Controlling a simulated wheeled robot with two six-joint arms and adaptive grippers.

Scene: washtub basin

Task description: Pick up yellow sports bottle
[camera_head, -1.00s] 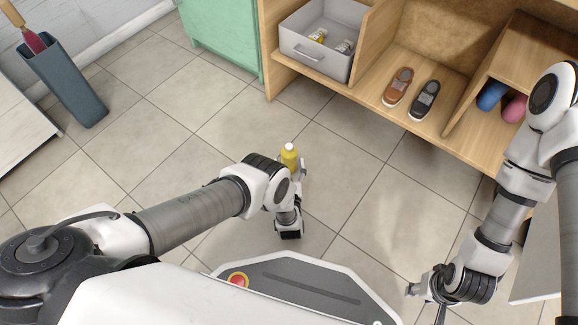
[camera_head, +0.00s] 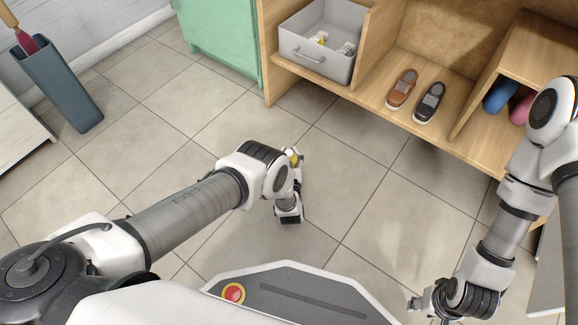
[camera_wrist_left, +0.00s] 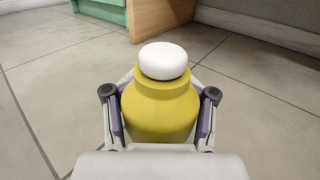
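The yellow sports bottle (camera_wrist_left: 160,105) with a white cap stands between the two fingers of my left gripper (camera_wrist_left: 160,115) in the left wrist view. The purple inner pads lie close along both sides of the bottle; I cannot tell whether they press on it. In the head view only a small piece of the bottle (camera_head: 294,158) shows past my left wrist, which hides the rest. My right gripper (camera_head: 428,303) is low at the right in the head view, away from the bottle; its finger opening is unclear.
A wooden shelf unit (camera_head: 383,117) stands at the back with a grey bin (camera_head: 316,65), a brown shoe (camera_head: 402,88) and a dark shoe (camera_head: 429,102). A green cabinet (camera_head: 222,35) is beside it. A dark tall bin (camera_head: 62,88) stands at left. The floor between is clear.

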